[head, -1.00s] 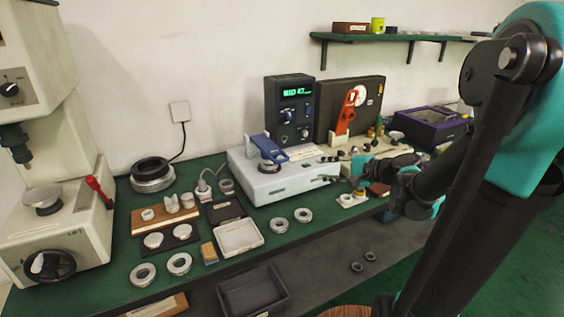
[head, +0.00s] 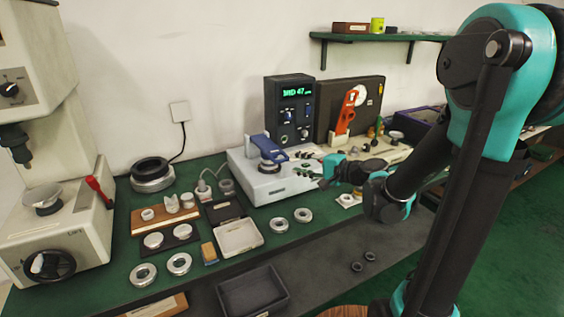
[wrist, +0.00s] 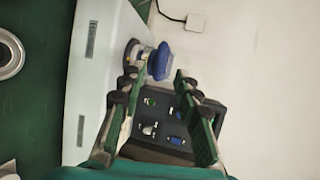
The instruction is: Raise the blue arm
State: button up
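In the wrist view the blue arm (wrist: 161,62) shows end-on, ahead of and between the fingertips. My gripper (head: 318,170) is at the right side of the white machine, to the right of the blue arm and apart from it. In the wrist view my gripper (wrist: 158,84) is open, with nothing between its fingers. The far end of the blue arm is hidden in the wrist view.
A black display unit (head: 290,112) stands behind the machine. An orange lever (head: 346,112) stands to the right on a second device. Metal rings (head: 277,225), a white tray (head: 240,238) and a black bin (head: 252,292) are in front. A green shelf (head: 380,38) is above.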

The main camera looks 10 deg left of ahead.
aim_at(282, 161)
jog(key=x, duration=0.7)
jog(key=shift+w+a, duration=0.2)
jog(key=shift+a, duration=0.1)
grip_shut()
jog(key=shift+f, duration=0.1)
